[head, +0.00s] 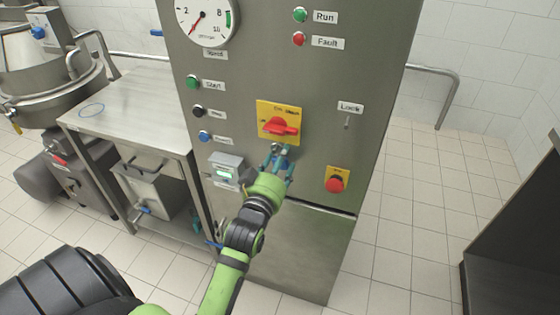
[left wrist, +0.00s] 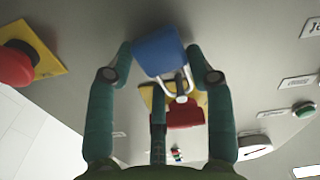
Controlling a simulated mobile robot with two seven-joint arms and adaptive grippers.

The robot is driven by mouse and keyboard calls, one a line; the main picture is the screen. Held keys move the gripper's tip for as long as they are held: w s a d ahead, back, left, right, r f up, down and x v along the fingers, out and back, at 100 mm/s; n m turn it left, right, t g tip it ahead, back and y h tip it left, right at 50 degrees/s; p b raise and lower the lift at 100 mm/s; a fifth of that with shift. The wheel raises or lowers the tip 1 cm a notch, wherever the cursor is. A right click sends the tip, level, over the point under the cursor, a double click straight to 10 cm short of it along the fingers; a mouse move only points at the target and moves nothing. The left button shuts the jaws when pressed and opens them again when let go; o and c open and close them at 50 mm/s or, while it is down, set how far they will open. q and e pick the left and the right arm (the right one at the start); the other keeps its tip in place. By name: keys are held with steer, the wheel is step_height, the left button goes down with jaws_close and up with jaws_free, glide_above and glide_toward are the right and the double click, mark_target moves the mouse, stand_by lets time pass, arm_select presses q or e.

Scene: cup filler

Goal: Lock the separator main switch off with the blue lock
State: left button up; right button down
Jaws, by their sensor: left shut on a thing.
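The main switch (head: 280,125) is a red rotary handle on a yellow plate on the steel cabinet front. My left gripper (head: 279,160) is just below it in the head view, shut on the blue lock. In the left wrist view the blue lock (left wrist: 160,52) sits between the fingers of my left gripper (left wrist: 162,72). Its metal shackle (left wrist: 178,84) points toward the red switch handle (left wrist: 186,114) and overlaps the yellow plate. I cannot tell whether the shackle passes through the switch. My right gripper is in neither view.
The hook under the Lock label (head: 347,122) is empty. A red emergency stop (head: 335,182) is below it. A column of buttons (head: 198,111) and a grey box (head: 227,169) are left of the switch. A steel table (head: 135,98) stands left; open floor lies right.

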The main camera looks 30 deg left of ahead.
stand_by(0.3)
arm_select(q)
steer(key=o, duration=1.3)
steer(key=v, duration=0.8)
steer(key=s+d+f+m+g+h, duration=0.1)
steer(key=s+d+f+g+h, duration=0.15)
steer(key=f, duration=0.85)
steer(key=s+d+f+m+g+h+p, duration=0.1)
steer(key=d+f+m+g, duration=0.2)
steer(key=f, duration=0.8)
steer(key=s+d+f+g+h, duration=0.15)
steer(key=d+f, duration=0.25)
steer(key=f, duration=0.7)
steer(key=s+f+m+g, duration=0.2)
steer(key=s+f+g, duration=0.3)
steer(key=s+f, duration=0.85)
steer(key=s+a+f+g, duration=0.1)
steer(key=s+f, duration=0.1)
steer(key=s, duration=0.3)
steer(key=s+a+f+m+g+p, duration=0.1)
steer(key=s+f+g, duration=0.1)
steer(key=s, duration=0.4)
steer(key=s+a+f+m+g, duration=0.1)
steer(key=s, duration=0.5)
steer(key=shift+s+a+f+g+y, duration=0.2)
steer(key=shift+f+g+y, duration=0.1)
steer(key=shift+f, duration=0.1)
